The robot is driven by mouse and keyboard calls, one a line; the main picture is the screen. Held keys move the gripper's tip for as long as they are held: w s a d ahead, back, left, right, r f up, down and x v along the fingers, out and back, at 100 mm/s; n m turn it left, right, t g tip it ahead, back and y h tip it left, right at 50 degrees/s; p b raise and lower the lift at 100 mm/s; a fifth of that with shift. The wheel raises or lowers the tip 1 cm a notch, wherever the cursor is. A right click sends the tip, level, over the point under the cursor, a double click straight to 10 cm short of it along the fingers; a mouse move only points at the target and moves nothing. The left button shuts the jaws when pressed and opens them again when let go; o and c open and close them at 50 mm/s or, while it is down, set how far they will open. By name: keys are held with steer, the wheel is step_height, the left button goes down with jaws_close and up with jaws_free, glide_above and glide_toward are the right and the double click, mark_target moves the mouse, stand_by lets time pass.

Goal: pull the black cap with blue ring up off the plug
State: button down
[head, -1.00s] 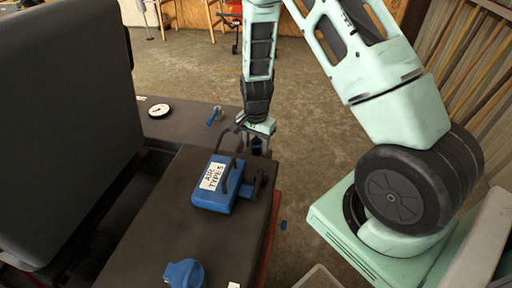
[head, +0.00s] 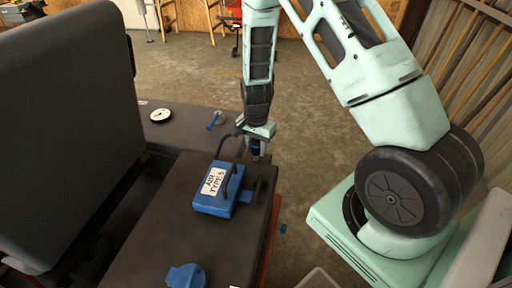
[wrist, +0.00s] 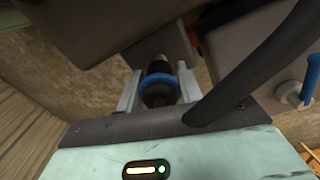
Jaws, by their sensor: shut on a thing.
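The black cap with its blue ring (wrist: 159,81) sits between the two pale fingers of my gripper (wrist: 158,90) in the wrist view. The fingers are shut on it. A dark body and a small metallic part show beyond the ring, near the dark block; I cannot tell where cap ends and plug begins, or whether they are apart. In the head view my gripper (head: 257,145) points down just past the far right corner of the dark bench top, and the cap is mostly hidden by it.
A blue box labelled "AIR TYPE 5" (head: 215,190) with a black hose stands on the dark top (head: 150,225), close to my gripper. A blue knob (head: 184,276), a round gauge (head: 160,114) and a blue lever (head: 215,121) are nearby.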

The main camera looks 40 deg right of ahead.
steer(key=shift+r, duration=0.7)
steer(key=c, duration=1.1)
jaws_free()
step_height(320, 180, up, 17)
steer(key=p, duration=0.2)
steer(key=shift+r, duration=0.2)
